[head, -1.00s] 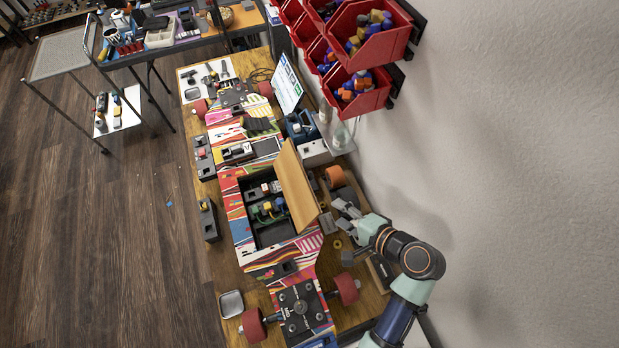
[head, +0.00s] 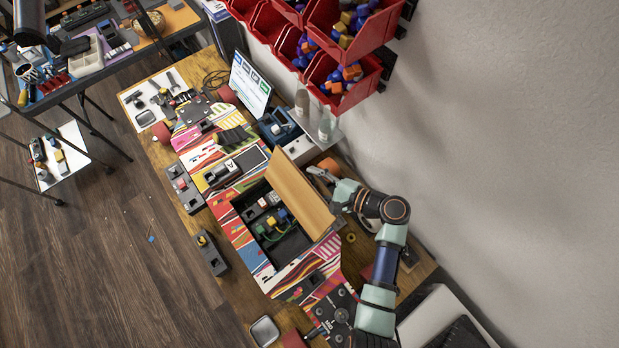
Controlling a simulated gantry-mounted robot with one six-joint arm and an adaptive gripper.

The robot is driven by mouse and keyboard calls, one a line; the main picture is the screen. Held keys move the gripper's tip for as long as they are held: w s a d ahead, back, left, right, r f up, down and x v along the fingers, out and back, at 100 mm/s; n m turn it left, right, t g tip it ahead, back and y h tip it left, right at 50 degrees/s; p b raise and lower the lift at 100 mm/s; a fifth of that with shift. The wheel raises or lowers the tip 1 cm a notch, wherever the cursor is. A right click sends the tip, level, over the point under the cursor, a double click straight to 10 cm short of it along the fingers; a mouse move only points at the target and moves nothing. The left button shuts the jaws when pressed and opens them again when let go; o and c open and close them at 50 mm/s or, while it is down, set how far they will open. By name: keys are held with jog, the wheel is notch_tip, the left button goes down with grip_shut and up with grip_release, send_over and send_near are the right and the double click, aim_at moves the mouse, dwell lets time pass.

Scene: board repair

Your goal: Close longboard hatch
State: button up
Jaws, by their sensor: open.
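The longboard (head: 239,203) lies on the wooden workbench, its deck covered in colourful stripes. Its hatch (head: 297,193) is a wooden panel standing open, tilted up along the right edge of a dark compartment (head: 292,245). Electronic parts and wires (head: 272,222) show inside the compartment. My gripper (head: 322,174) is on the right, outer side of the hatch, close to its upper right edge and near an orange wheel (head: 329,166). It is open and holds nothing that I can see. The fingertips are small, and I cannot tell whether they touch the hatch.
A laptop-like screen (head: 249,82) and bottles (head: 325,124) stand behind the board near the wall. Red bins (head: 343,87) hang above. Small black holders (head: 211,254) and a metal tray (head: 265,331) lie along the bench's left edge.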

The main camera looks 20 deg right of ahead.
jog(key=shift+w+a+f, duration=0.15)
jog(key=shift+w+a, duration=0.25)
jog(key=shift+w, duration=0.15)
grip_shut()
